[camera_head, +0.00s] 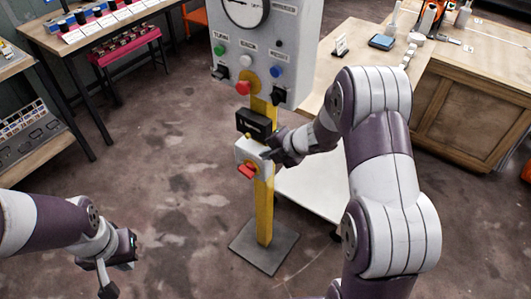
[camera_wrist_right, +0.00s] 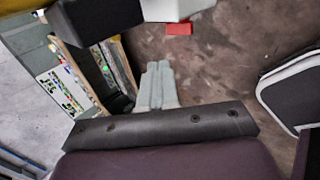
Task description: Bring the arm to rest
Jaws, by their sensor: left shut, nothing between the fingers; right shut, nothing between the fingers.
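My right arm (camera_head: 385,180) reaches forward from the lower right. Its gripper (camera_head: 262,153) is beside the small white box (camera_head: 250,158) on the yellow post. I cannot tell in the head view whether it touches the box. In the right wrist view the right gripper's pale fingers (camera_wrist_right: 157,83) lie together with nothing between them. My left arm (camera_head: 45,222) comes in low from the left. Its gripper (camera_head: 107,288) hangs over bare floor, shut and empty, away from the post.
The yellow post (camera_head: 264,212) stands on a dark base plate (camera_head: 264,247). It carries a grey control panel (camera_head: 262,55), a black box (camera_head: 254,122) and a red switch (camera_head: 247,170). A wooden bench (camera_head: 450,110) stands right. The floor at left centre is clear.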

